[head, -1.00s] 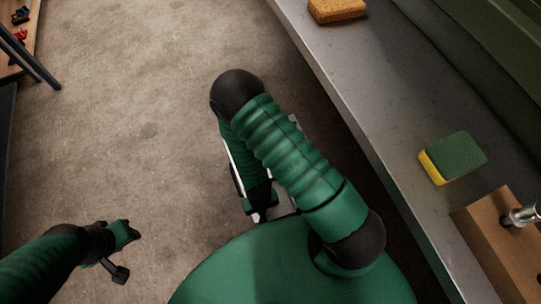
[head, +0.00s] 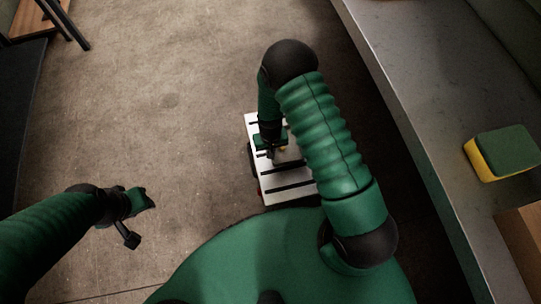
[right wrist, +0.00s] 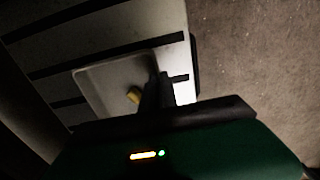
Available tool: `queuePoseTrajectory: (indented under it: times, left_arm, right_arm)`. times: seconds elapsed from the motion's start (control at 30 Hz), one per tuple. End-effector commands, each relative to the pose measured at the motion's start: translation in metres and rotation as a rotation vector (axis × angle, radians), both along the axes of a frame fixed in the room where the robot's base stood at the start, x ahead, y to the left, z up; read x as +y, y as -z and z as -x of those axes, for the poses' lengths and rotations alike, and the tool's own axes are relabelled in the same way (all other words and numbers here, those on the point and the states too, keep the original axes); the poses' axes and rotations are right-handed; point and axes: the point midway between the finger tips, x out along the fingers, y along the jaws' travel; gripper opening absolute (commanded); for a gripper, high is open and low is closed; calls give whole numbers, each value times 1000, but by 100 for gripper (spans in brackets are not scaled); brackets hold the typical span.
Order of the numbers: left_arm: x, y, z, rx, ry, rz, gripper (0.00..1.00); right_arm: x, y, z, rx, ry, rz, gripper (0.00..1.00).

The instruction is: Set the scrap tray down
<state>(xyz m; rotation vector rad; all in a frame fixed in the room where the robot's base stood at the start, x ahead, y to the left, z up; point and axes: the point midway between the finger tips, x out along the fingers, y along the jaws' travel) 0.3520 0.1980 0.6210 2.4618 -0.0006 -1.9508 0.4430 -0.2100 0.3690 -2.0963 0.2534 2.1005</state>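The scrap tray (right wrist: 110,88) is a shallow grey tray with rounded corners and a small yellow piece (right wrist: 134,96) in it. In the right wrist view it is over a white surface with black strips. I cannot tell whether it rests on that surface or hangs just above. My right gripper (right wrist: 156,92) has its dark fingers close together at the tray's near right rim and appears shut on it. In the head view my right gripper (head: 272,152) partly hides the tray (head: 290,154).
The white striped surface (head: 298,181) is low, in front of my green body; it may be my own base. A grey bench (head: 420,120) runs along the right with a green and yellow sponge (head: 505,152). Concrete floor (head: 170,100) lies open at left and centre.

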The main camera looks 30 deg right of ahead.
Motion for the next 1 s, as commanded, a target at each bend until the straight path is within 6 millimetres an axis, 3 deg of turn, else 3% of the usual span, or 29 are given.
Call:
queuePoseTrajectory:
  times: [0.1,0.17,0.47,0.67,1.0]
  left_arm:
    - [0,17,0,0,0,0,36]
    - [0,18,0,0,0,0,36]
    - [0,17,0,0,0,0,36]
    - [0,16,0,0,0,0,36]
    - [0,12,0,0,0,0,36]
  right_arm:
    - [0,23,0,0,0,0,0]
    - [0,27,0,-1,0,0,0]
    - [0,27,0,-2,0,0,0]
    - [0,26,0,-1,0,0,24]
    - [0,20,0,-2,0,0,24]
